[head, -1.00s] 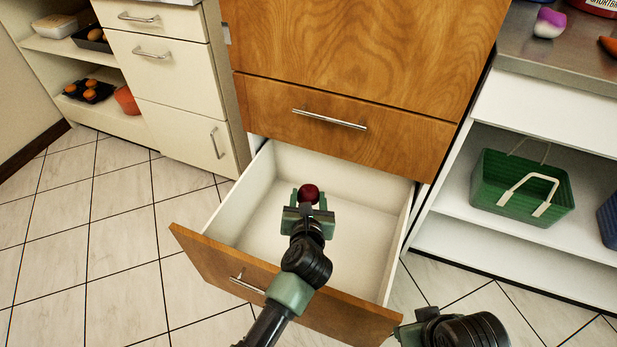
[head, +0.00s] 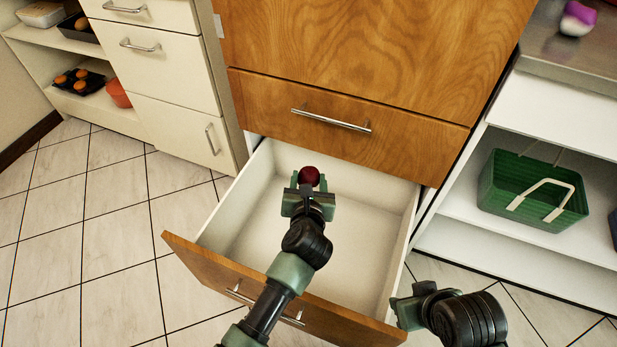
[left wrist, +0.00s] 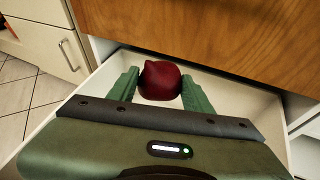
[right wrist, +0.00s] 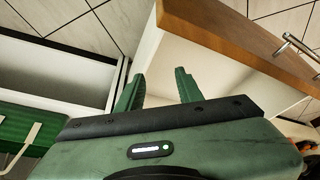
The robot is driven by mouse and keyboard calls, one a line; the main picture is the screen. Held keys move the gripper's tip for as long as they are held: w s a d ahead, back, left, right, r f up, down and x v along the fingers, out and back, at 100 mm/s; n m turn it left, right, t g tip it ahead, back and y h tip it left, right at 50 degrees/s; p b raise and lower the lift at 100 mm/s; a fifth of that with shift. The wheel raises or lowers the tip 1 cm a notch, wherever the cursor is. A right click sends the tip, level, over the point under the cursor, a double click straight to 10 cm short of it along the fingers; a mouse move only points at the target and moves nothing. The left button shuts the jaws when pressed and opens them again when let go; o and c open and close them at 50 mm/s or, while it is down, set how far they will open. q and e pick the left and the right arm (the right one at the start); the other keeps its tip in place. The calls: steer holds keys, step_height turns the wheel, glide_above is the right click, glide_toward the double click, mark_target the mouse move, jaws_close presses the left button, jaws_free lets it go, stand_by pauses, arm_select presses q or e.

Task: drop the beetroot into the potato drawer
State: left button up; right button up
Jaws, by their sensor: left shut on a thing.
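The beetroot (head: 309,176) is a dark red round thing held between the fingertips of my left gripper (head: 306,186). The left gripper is shut on it; the beetroot also shows between the green fingers in the left wrist view (left wrist: 160,80). The potato drawer (head: 345,237) is pulled open, white inside and empty where I can see, with a wooden front. The beetroot and left gripper are over the drawer's inside. My right gripper (head: 405,305) is by the drawer's right front corner; in the right wrist view its fingers (right wrist: 157,88) stand apart with nothing between them.
A shut wooden drawer (head: 340,118) is above the open one. A white shelf unit with a green basket (head: 535,190) stands to the right. Cream cabinets (head: 165,90) and a shelf with a muffin tray (head: 78,82) are on the left. The tiled floor at left is clear.

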arm_select(q)
steer(key=shift+f+b, duration=0.7)
steer(key=shift+f, duration=0.05)
steer(key=shift+f+b, duration=0.65)
steer(key=shift+b, duration=0.1)
arm_select(e)
steer(key=w+a+r+t+y, duration=0.1)
steer(key=w+a+r+t, duration=0.1)
steer(key=w+r+t, duration=0.3)
steer(key=w+a+r+t+y, duration=0.1)
steer(key=w+a+r+t, duration=0.15)
steer(key=w, duration=0.45)
arm_select(q)
steer(key=shift+f+b, duration=0.65)
steer(key=shift+b, duration=0.05)
steer(key=shift+f+b, duration=0.65)
steer(key=shift+b, duration=0.05)
steer(key=shift+f, duration=0.1)
arm_select(e)
steer(key=w+a+r+t+y, duration=0.1)
steer(key=r+t, duration=0.3)
steer(key=r, duration=0.3)
steer(key=w+a+r+t+y, duration=0.1)
steer(key=w+r+t, duration=0.1)
steer(key=r+t, duration=0.2)
steer(key=shift+w+a+r+n+t+y, duration=0.2)
steer(key=shift+a+r+n+t+y, duration=0.15)
steer(key=shift+r, duration=1.25)
arm_select(q)
steer(key=o, duration=1.5)
